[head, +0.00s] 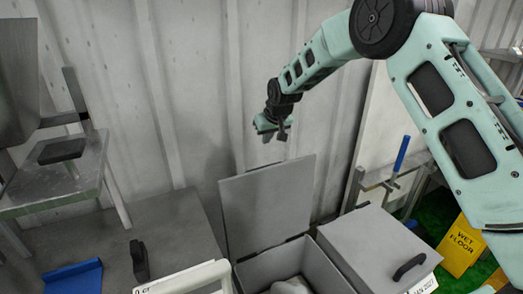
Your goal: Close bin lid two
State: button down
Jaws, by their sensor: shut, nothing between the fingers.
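In the head view a grey bin with its lid (266,207) raised stands at the bottom centre. The lid stands nearly upright on the bin's far side, leaning toward the corrugated wall. The open bin (326,271) shows a pale, bag-like thing (292,286) inside. A second bin to its right has a closed lid (375,242) with a black handle (409,267). I cannot tell which bin is number two; the labels are mostly cut off. My gripper (272,134) hangs above the raised lid, apart from it, shut and empty.
A corrugated wall (190,90) runs behind the bins. A grey metal stand (62,172) is at the left, with a blue object (74,278) below it. A yellow wet-floor sign (461,246) stands at the right. A white frame (187,279) is at the bottom.

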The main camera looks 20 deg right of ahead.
notch_tip(320, 180, down, 9)
jog(key=p, duration=0.5)
jog(key=shift+w+p, duration=0.2)
jog(key=shift+p, duration=0.1)
jog(key=shift+s+a+f, duration=0.1)
dwell(0.4)
